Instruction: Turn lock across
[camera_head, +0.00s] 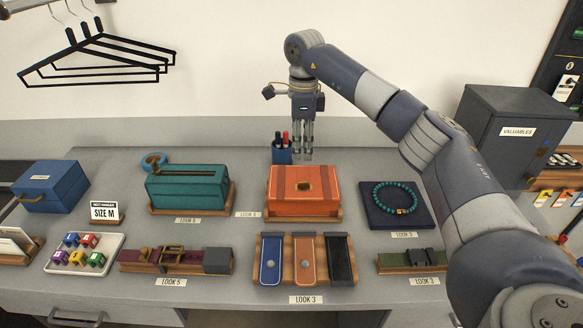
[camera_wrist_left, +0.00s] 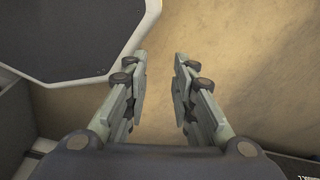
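An orange-red case (camera_head: 288,195) sits on a wooden stand at the middle of the counter. A small dark and brass turn lock (camera_head: 304,187) shows on its sloped face; its exact angle is too small to tell. My right gripper (camera_head: 303,155) hangs pointing down just behind and above the case, apart from the lock. Its fingers look close together, and I cannot tell whether a gap is between them. My left gripper (camera_wrist_left: 160,60) shows only in the left wrist view, with its fingers apart and nothing between them, over a plain tan surface.
A teal case (camera_head: 187,187) stands left of the orange one, and a beaded bracelet (camera_head: 395,184) lies on a dark pad to the right. A pen cup (camera_head: 282,155) is right beside my right gripper. Straps (camera_head: 306,260) and belts (camera_head: 160,259) line the front.

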